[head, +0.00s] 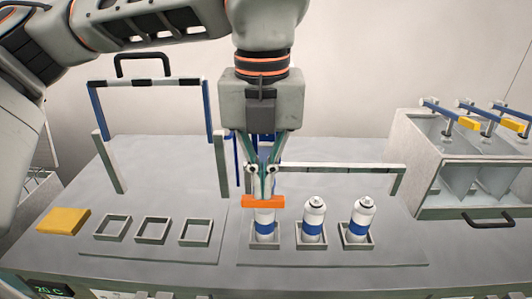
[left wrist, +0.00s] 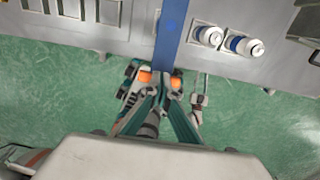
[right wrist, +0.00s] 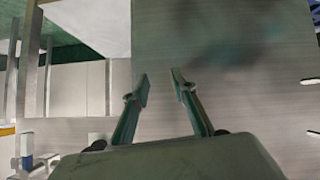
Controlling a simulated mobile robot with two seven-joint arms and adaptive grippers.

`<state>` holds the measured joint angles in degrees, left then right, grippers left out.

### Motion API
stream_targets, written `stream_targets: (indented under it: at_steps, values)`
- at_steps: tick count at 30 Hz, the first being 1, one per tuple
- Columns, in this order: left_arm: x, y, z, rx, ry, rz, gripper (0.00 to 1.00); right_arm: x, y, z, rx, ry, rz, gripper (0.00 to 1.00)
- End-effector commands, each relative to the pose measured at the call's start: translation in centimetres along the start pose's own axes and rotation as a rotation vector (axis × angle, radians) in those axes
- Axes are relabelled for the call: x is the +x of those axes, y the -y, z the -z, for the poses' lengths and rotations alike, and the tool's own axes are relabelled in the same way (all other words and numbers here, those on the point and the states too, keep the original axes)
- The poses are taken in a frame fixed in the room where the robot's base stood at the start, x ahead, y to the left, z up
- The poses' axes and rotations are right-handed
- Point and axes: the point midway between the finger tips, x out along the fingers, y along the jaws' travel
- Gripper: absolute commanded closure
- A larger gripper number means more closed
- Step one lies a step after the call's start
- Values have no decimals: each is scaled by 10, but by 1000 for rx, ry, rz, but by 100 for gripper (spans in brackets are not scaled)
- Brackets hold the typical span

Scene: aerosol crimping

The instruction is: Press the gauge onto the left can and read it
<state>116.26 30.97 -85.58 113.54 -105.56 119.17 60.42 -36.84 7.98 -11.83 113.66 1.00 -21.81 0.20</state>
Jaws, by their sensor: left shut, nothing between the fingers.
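The left can (head: 264,226), white with a blue band, stands upright in a square holder on the right mat. Its top is hidden behind an orange crosspiece (head: 263,201), which I take for part of the gauge. My left gripper (head: 262,190) points straight down above the can, shut, its tips just over the orange piece. A blue upright strip shows behind the fingers, and a blue bar (left wrist: 170,35) crosses the left wrist view. Whether it belongs to the gauge I cannot tell. My right gripper (right wrist: 160,85) is open and empty. No gauge reading is legible.
Two more cans, the middle one (head: 313,218) and the right one (head: 359,219), stand to the right. Empty square holders (head: 152,230) and a yellow block (head: 63,221) lie left. A grey rail (head: 340,168) runs behind the cans. A bin box (head: 430,165) stands right.

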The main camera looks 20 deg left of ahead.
Motion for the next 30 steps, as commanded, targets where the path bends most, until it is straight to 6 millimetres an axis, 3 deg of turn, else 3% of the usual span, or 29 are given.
stream_targets:
  at_steps: [21, 30]
  values:
    - [34, 0, 8, 1, -3, -2, 100, 11, -5, -6, -18, -8, -12, 74]
    - [32, 0, 8, 0, -1, -1, 100, 10, -6, -3, -19, -11, -13, 74]
